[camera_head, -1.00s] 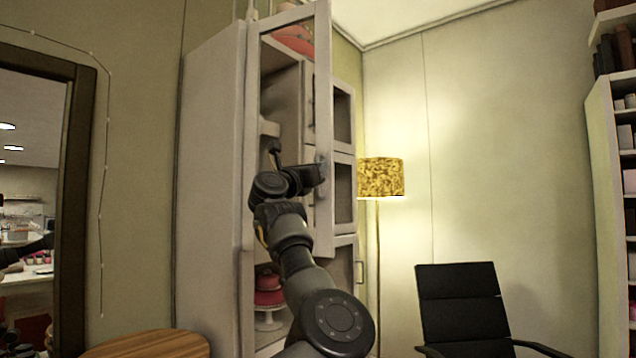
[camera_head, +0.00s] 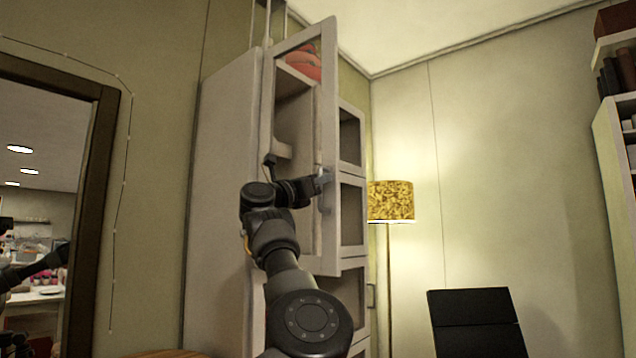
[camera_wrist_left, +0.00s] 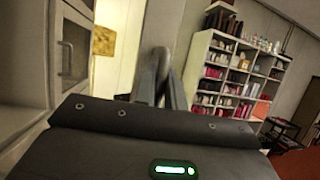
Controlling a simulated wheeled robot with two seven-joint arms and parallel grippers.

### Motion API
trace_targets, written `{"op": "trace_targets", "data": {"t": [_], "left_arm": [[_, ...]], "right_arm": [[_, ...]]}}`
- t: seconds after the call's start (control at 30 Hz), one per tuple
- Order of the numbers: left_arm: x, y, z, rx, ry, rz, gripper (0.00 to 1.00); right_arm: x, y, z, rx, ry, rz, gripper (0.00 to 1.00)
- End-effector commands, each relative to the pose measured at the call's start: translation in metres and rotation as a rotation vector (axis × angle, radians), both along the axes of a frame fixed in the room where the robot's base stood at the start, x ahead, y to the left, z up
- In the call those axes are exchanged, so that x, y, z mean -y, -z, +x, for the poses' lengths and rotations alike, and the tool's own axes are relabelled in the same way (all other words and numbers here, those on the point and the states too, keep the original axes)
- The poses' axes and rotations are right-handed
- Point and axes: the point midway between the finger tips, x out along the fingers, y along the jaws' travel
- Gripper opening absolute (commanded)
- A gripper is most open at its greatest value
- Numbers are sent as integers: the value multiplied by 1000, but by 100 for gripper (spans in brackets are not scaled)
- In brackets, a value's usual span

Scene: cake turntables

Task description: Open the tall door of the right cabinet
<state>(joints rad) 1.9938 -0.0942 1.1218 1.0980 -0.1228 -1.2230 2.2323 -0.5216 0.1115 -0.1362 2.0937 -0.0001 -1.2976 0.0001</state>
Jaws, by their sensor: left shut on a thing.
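The right cabinet (camera_head: 222,200) is tall and pale. Its tall door (camera_head: 330,245), with a framed clear pane, stands partly open, swung out from the cabinet. My left gripper (camera_head: 322,179) is shut on the door's handle (camera_head: 326,204) near the door's right edge; the fingers hide part of the handle. My right gripper is not in view.
Smaller framed doors (camera_head: 351,210) show to the right, behind the tall door. A floor lamp (camera_head: 391,201) and a black chair (camera_head: 475,322) stand further right. A dark-framed mirror or opening (camera_head: 88,220) is at left. The wrist view shows a filled bookshelf (camera_wrist_left: 232,75).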

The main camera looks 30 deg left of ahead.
Motion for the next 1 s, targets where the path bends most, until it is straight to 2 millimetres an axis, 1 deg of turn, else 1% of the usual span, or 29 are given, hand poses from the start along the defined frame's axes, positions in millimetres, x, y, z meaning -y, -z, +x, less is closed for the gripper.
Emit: {"op": "trace_targets", "data": {"t": [0.03, 0.2, 0.23, 0.37, 0.6, 0.7, 0.73, 0.8, 0.87, 1.0], "left_arm": [[1, 3, 2, -7, 5, 0, 0], [0, 4, 2, -8, 4, 0, 0], [0, 4, 2, -8, 4, 0, 16], [0, 3, 1, -6, 3, 0, 33], [0, 2, 0, -4, 1, 1, 33], [-2, 4, -4, -3, 0, 1, 33], [-2, 5, -6, -2, -1, 0, 33], [-4, 10, -14, -2, -1, 0, 33], [-6, 15, -23, -1, -1, 0, 33], [-13, 26, -50, 0, -2, -1, 33]], "right_arm": [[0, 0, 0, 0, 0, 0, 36], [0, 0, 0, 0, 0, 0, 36], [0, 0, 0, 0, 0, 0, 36], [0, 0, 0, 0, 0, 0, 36], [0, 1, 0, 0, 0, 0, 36], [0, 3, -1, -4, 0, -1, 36], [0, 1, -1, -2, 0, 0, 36], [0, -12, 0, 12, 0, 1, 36], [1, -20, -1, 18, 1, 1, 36], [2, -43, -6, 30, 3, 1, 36]]}}
